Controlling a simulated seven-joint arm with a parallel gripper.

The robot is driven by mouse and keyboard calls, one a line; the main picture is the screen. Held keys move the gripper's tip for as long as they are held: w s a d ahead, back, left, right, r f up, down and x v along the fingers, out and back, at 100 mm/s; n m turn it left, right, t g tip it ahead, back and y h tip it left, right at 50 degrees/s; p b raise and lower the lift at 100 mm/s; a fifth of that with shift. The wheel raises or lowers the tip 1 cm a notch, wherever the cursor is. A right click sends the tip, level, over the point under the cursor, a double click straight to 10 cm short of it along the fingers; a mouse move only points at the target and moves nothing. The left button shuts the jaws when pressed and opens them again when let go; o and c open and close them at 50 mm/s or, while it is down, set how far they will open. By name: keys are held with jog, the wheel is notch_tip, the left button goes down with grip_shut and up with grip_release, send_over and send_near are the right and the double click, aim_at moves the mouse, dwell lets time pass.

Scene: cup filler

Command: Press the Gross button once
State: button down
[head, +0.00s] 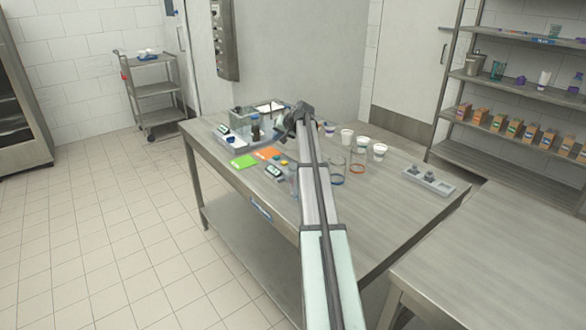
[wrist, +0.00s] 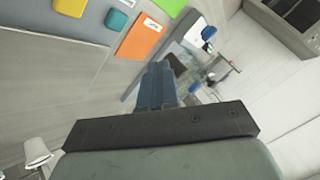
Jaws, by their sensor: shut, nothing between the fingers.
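I cannot make out a button marked Gross in either view. A small device with a dark green face (head: 274,171) lies near the front edge of the steel table (head: 390,215); its keys are too small to read. A similar small device (head: 222,129) is at the table's left end, by a grey tray. My gripper (head: 299,112) is above the back part of the table, partly hidden by my own arm. In the wrist view its fingers (wrist: 157,84) are together and empty, apart from the cards.
A green card (head: 243,161) and an orange card (head: 267,153) lie at the table's front left; the orange card also shows in the wrist view (wrist: 140,37). White cups (head: 379,150) and clear beakers (head: 357,166) stand right of my arm. A grey tray (head: 430,184) sits at the right end.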

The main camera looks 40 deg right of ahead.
jog(key=s+r, duration=0.3)
jog(key=s, duration=0.8)
jog(key=shift+s, duration=0.3)
jog(key=shift+f, duration=4.35)
jog(key=shift+f, duration=0.15)
jog(key=shift+f, duration=0.25)
